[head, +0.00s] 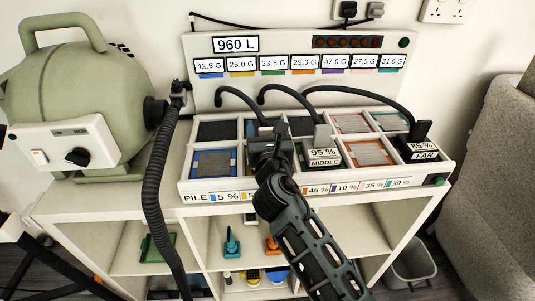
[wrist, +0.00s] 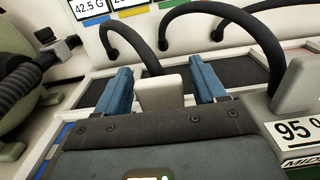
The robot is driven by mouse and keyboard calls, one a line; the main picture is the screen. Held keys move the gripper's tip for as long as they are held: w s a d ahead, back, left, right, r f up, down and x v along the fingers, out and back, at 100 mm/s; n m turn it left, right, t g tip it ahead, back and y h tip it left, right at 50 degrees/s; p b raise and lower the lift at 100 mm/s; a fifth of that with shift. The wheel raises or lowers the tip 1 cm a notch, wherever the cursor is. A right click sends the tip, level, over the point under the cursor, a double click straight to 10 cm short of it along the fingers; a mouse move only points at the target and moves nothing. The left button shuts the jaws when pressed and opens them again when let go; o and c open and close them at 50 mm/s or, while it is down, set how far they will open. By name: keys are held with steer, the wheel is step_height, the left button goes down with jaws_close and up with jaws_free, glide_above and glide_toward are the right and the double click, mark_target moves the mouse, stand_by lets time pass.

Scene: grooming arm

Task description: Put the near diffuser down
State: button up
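My gripper (head: 266,140) is over the front row of the tray, left of the middle diffuser. In the wrist view, its two blue fingers (wrist: 161,90) stand closely on either side of a pale grey handle (wrist: 160,95). I take this handle for the near diffuser's, as a black hose runs to it. The near diffuser's body and label are hidden behind my gripper, so I cannot tell whether it touches the tray. The middle diffuser (head: 322,157), labelled 95 %, and the far diffuser (head: 420,150), labelled 85 %, sit on the tray (head: 222,189).
The blue-edged front-left cell (head: 213,163) holds a grey pile and is uncovered. A green blower (head: 75,85) with a thick hose (head: 152,190) stands at left. A display panel (head: 300,75) rises behind. Black hoses (wrist: 225,15) arch close above my fingers.

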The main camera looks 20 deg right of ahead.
jaws_close()
stand_by(0.4)
